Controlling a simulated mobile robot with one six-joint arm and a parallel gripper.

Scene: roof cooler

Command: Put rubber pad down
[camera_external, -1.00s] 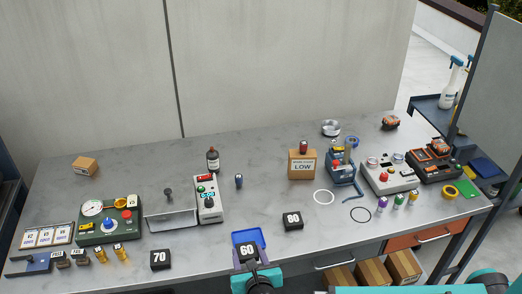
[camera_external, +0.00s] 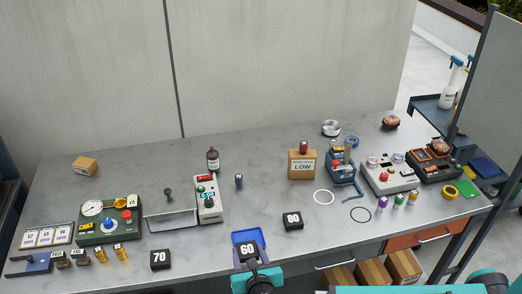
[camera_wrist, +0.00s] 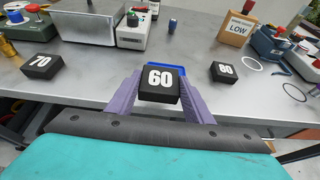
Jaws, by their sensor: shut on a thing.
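My gripper (camera_wrist: 158,86) is shut on a black rubber pad marked 60 (camera_wrist: 160,79), held between its two purple fingers. The pad also shows in the external view (camera_external: 249,249), at the front edge of the bench. A blue tray (camera_external: 245,234) lies just behind and partly under the pad in that view. Its blue rim (camera_wrist: 164,65) shows behind the pad in the wrist view. Whether the pad touches the tray is hidden. Similar black pads stand on the bench: 70 (camera_external: 160,260) to the left and 80 (camera_external: 293,221) to the right.
A grey metal bin (camera_external: 171,220) and a white device with a display (camera_external: 208,205) stand behind and left of the tray. A cardboard box marked LOW (camera_external: 302,165) stands farther right. The bench middle is mostly clear.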

